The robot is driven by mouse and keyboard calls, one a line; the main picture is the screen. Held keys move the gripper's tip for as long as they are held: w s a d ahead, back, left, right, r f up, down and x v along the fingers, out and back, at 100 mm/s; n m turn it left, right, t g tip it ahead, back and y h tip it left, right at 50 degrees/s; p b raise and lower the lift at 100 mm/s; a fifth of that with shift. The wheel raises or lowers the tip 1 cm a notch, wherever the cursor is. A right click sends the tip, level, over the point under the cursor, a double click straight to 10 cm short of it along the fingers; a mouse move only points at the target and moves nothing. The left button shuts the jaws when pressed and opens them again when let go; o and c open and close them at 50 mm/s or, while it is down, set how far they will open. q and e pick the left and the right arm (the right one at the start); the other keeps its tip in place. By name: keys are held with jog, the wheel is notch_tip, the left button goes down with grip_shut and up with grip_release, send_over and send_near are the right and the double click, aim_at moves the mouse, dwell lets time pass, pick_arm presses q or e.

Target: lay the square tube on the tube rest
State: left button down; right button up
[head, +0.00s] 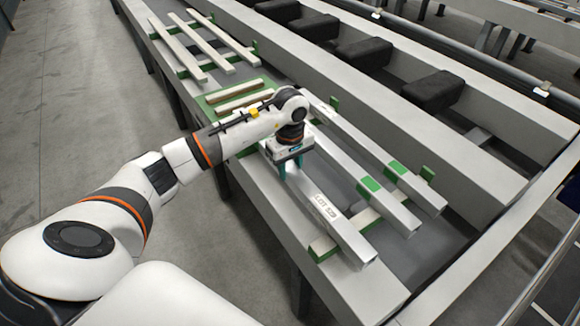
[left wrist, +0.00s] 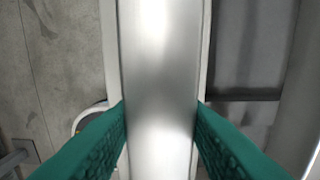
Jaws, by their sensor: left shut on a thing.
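The square tube (head: 337,213), bright metal with a "LOT" label, is held by my left gripper (head: 290,166). In the left wrist view the tube (left wrist: 160,70) runs lengthwise between the two teal fingers, which are shut on its sides. The tube rest shows as a pale crossbar with green ends (head: 322,248). The tube's near part lies over this crossbar, close to its left end. I cannot tell whether tube and crossbar touch. The tube's far part is hidden behind my gripper and wrist. My right gripper is not in view.
Two tubes with green labels (head: 405,217) (head: 427,196) lie side by side just right of the held tube. Thin pale bars (head: 178,50) lie on another rest at the back left. Dark blocks (head: 433,91) stand along the channel at the right.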

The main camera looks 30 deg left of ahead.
aim_at(290, 167)
pick_arm(q)
jog(key=shift+f+b, duration=0.35)
jog(key=c, duration=0.8)
grip_release()
jog(key=shift+c, duration=0.2)
jog(key=shift+f, duration=0.1)
notch_tip(290, 167, up, 12)
jog(key=b, duration=0.1)
jog(key=o, duration=0.8)
jog(key=shift+o, duration=0.2)
